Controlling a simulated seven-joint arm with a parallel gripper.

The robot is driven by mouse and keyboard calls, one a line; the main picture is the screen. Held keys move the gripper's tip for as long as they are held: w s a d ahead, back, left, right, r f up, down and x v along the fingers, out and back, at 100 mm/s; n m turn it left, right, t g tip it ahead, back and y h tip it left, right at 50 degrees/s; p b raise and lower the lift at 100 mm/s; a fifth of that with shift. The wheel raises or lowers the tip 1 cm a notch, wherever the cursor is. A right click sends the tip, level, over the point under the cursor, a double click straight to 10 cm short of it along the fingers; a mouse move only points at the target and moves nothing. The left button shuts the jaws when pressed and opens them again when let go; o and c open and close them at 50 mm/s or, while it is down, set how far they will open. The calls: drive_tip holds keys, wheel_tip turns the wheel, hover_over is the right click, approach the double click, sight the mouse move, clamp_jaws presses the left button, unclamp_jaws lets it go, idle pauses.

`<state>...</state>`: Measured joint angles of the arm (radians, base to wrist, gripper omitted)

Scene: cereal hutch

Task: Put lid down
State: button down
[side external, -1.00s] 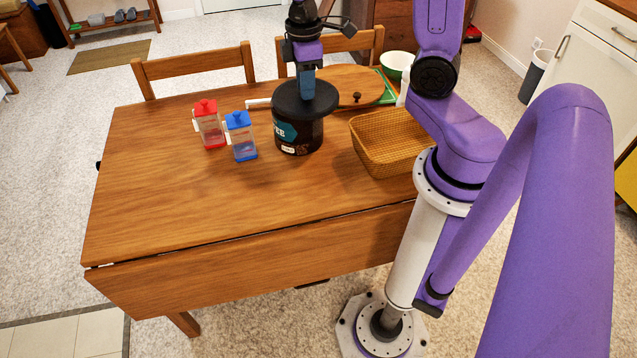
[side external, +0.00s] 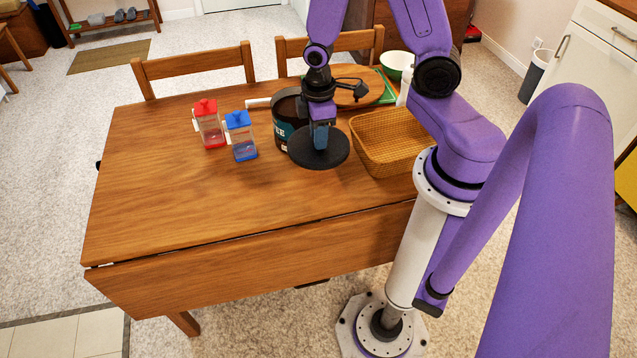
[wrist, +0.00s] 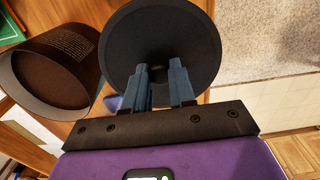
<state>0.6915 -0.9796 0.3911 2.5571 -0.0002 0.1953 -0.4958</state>
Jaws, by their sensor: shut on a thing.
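The black round lid (side external: 318,158) is off the dark canister and held by my gripper (side external: 320,142) in front of it, toward the table's near side. My gripper is shut on the lid's middle, where a knob is largely hidden by the fingers. In the wrist view the lid (wrist: 160,30) spreads out beyond my blue fingers (wrist: 168,85). The open dark canister (side external: 284,125) stands on the table, partly hidden behind my gripper and the lid. In the wrist view the canister (wrist: 45,75) shows its open mouth and brown inside. Whether the lid touches the table is unclear.
A woven basket (side external: 370,160) stands just right of the lid. A red-lidded jar (side external: 210,128) and a blue-lidded jar (side external: 241,140) stand left of the canister. A round wooden board (side external: 358,88) and a green-white bowl (side external: 397,65) are behind. The table's front and left areas (side external: 180,200) are clear.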

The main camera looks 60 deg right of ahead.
drive_tip(key=shift+f, duration=6.2)
drive_tip(key=shift+f, duration=0.15)
drive_tip(key=c, duration=0.9)
unclamp_jaws()
drive_tip(key=shift+c, duration=0.2)
drive_tip(key=shift+a+r, duration=0.1)
drive_tip(key=shift+r, duration=6.1)
drive_tip(key=s+a+r+n, duration=0.1)
drive_tip(key=s+a+r, duration=0.2)
drive_tip(key=s+r, duration=0.4)
drive_tip(key=s+a+r+n, duration=0.2)
drive_tip(key=s+a+r, duration=0.2)
drive_tip(key=s+r, duration=0.3)
drive_tip(key=shift+s+a+r+n, duration=0.2)
drive_tip(key=shift+a+r+n, duration=0.1)
drive_tip(key=shift+r, duration=0.35)
